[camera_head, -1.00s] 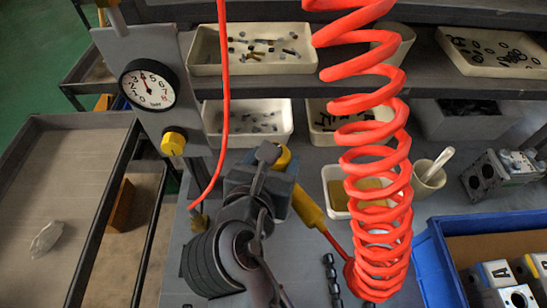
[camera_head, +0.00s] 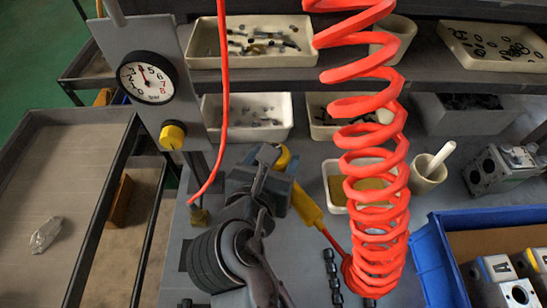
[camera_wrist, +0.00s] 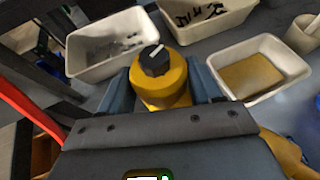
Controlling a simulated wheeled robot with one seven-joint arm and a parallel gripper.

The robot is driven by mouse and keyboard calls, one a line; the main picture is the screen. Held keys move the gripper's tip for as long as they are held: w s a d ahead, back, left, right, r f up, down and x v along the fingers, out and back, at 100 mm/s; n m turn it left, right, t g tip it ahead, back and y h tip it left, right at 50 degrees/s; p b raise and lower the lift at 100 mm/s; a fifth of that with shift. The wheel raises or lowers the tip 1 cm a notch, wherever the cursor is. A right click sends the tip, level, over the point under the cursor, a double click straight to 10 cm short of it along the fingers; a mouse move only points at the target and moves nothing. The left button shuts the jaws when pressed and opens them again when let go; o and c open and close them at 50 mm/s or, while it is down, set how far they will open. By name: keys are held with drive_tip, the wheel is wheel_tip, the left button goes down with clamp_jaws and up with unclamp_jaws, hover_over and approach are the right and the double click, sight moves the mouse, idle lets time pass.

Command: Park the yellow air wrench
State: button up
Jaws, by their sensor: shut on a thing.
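The yellow air wrench is gripped at an angle over the grey bench in the head view. Its yellow handle (camera_head: 307,207) slants down right, and a red air hose joins its lower end. My gripper (camera_head: 274,178) is shut around the wrench's upper body, and dark arm links partly hide it. In the wrist view, the wrench's yellow top with a black knob (camera_wrist: 158,70) stands between the two blue-grey jaws of my gripper (camera_wrist: 163,95). I cannot make out a parking place for the wrench.
A large red coiled hose (camera_head: 375,170) hangs right of the wrench. A gauge panel (camera_head: 150,55) with a yellow-knobbed valve stands left. White parts bins (camera_head: 248,118) line the back. A white tray (camera_head: 335,190) lies behind the coil; a blue crate (camera_head: 437,265) is front right.

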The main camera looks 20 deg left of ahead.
drive_tip(key=shift+f, duration=0.55)
idle(0.4)
drive_tip(key=o, duration=1.5)
drive_tip(key=shift+f, duration=0.3)
drive_tip(key=v, duration=0.8)
drive_tip(key=shift+r+b, duration=0.1)
drive_tip(key=shift+b, duration=0.3)
